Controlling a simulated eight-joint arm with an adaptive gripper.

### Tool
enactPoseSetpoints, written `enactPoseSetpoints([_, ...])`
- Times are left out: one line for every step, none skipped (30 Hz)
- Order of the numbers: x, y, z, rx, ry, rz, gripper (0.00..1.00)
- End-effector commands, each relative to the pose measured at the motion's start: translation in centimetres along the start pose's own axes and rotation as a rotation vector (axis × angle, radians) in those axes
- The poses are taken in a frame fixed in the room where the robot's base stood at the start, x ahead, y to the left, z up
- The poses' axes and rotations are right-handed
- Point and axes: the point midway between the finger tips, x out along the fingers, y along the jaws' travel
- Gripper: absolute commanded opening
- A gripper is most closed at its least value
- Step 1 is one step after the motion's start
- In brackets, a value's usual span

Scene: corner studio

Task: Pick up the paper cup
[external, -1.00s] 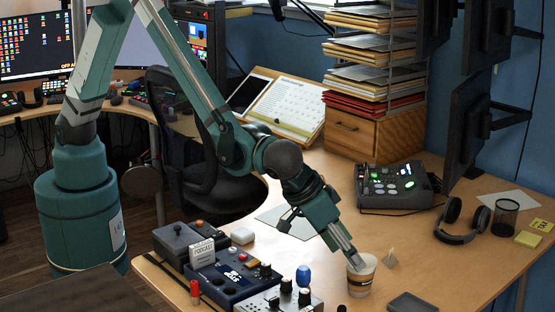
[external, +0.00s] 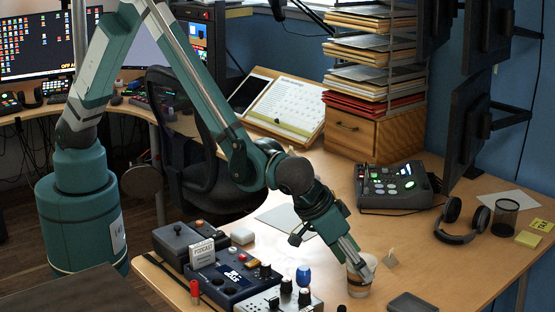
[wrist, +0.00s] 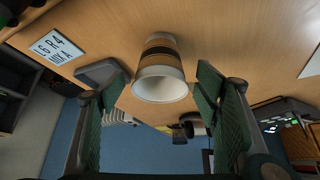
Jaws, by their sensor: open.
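The paper cup (external: 359,283) stands upright on the wooden desk near its front edge in the external view. It is pale with a brown and dark band. In the wrist view the cup (wrist: 161,75) shows its open, empty-looking mouth between my two fingers. My gripper (external: 362,266) reaches down to the cup's rim from the upper left. In the wrist view my gripper (wrist: 163,110) is open, with a finger on each side of the cup and visible gaps. The external view does not show clearly whether a finger touches the cup.
An audio mixer (external: 280,303) and a blue control box (external: 232,278) stand left of the cup. A blue object (external: 303,275) is close by. Headphones (external: 462,222) lie farther right.

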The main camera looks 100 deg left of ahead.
Motion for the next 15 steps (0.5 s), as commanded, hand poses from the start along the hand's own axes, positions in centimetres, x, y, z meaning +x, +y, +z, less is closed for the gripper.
enactPoseSetpoints([0.8,0.0,0.1,-0.001,0.0,0.0,0.62])
enactPoseSetpoints([1.2,0.0,0.1,-0.001,0.0,-0.001,0.62])
enactPoseSetpoints([1.6,0.0,0.0,-0.001,0.0,-0.001,0.62])
enactPoseSetpoints([1.9,0.0,0.0,-0.001,0.0,-0.001,0.62])
enactPoseSetpoints([2.1,0.0,0.0,-0.001,0.0,-0.001,0.62])
enactPoseSetpoints([2.4,0.0,0.0,-0.001,0.0,-0.001,0.62])
enactPoseSetpoints([2.6,0.0,0.0,0.0,0.0,-0.001,0.62])
enactPoseSetpoints([2.7,-0.1,0.0,0.0,0.0,0.0,0.62])
enactPoseSetpoints([2.8,0.0,0.0,0.0,0.0,0.0,0.62])
enactPoseSetpoints([2.8,0.0,0.0,0.0,0.0,0.0,0.62])
enactPoseSetpoints([2.9,0.0,0.0,0.0,0.0,0.0,0.62])
enactPoseSetpoints([2.9,0.0,0.0,0.0,0.0,0.0,0.62])
enactPoseSetpoints([2.8,0.0,0.0,0.0,0.0,0.0,0.62])
enactPoseSetpoints([2.8,0.0,0.0,0.0,0.0,0.0,0.62])
enactPoseSetpoints([2.8,0.0,0.0,0.0,0.0,0.0,0.62])
